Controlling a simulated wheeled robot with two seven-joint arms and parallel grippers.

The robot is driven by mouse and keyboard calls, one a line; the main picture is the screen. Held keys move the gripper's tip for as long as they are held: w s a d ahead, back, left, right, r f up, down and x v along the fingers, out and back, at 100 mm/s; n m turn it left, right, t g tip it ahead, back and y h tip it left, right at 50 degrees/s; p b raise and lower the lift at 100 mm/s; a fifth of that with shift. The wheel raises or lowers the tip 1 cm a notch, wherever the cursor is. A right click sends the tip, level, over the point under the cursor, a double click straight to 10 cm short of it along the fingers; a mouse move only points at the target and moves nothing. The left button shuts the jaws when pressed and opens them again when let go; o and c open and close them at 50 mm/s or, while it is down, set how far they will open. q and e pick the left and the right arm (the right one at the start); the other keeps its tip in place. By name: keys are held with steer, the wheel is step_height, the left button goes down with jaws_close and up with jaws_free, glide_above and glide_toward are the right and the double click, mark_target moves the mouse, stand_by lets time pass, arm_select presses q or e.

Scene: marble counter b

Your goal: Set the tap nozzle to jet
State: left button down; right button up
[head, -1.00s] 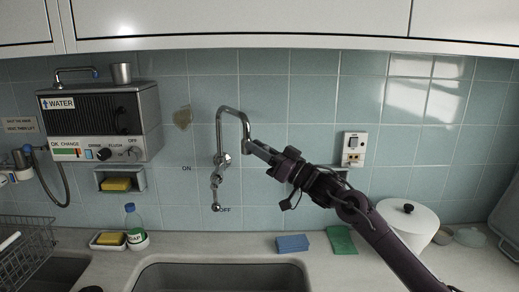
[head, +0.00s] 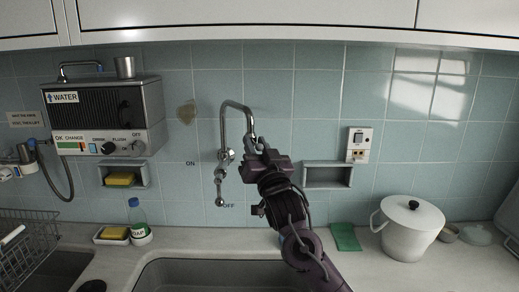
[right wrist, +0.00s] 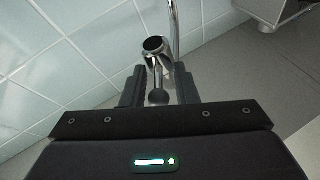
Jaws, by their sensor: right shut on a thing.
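The chrome tap (head: 223,125) is fixed to the tiled wall, its curved spout bending over and down above the sink. The tap nozzle (head: 251,140) at the spout's end is mostly hidden by my gripper in the head view. In the right wrist view the nozzle (right wrist: 154,46) shows as a dark-rimmed chrome piece with a ball-ended lever (right wrist: 158,96) between the fingers. My right gripper (head: 253,148) is shut on the nozzle; its fingers also show in the wrist view (right wrist: 159,82). The nozzle's setting cannot be read. My left gripper is not in view.
The sink (head: 215,272) lies below the tap. A water heater (head: 105,115) hangs at left above a soap niche. A soap bottle (head: 136,216), a green cloth (head: 344,237) and a white lidded pot (head: 409,228) stand on the counter. Cabinets hang above.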

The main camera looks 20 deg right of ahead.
steer(key=m+h, duration=0.1)
steer(key=h, duration=0.1)
steer(key=a+m+h, duration=0.1)
steer(key=h, duration=0.2)
steer(key=shift+a+m, duration=0.1)
steer(key=shift+m, duration=0.3)
steer(key=shift+a+r+m+g+h, duration=0.1)
steer(key=shift+m+g+h, duration=0.3)
steer(key=shift+h, duration=0.55)
steer(key=shift+a+f+m+g+h, duration=0.1)
steer(key=shift+m+g+h, duration=0.15)
steer(key=shift+m+h, duration=0.5)
steer(key=shift+a+r+m+g+h, duration=0.1)
steer(key=shift+m+g+h, duration=0.2)
steer(key=shift+h, duration=0.8)
steer(key=o, duration=0.8)
steer(key=shift+w, duration=0.1)
steer(key=shift+b+v, duration=1.15)
steer(key=shift+v, duration=2.75)
steer(key=shift+a, duration=0.1)
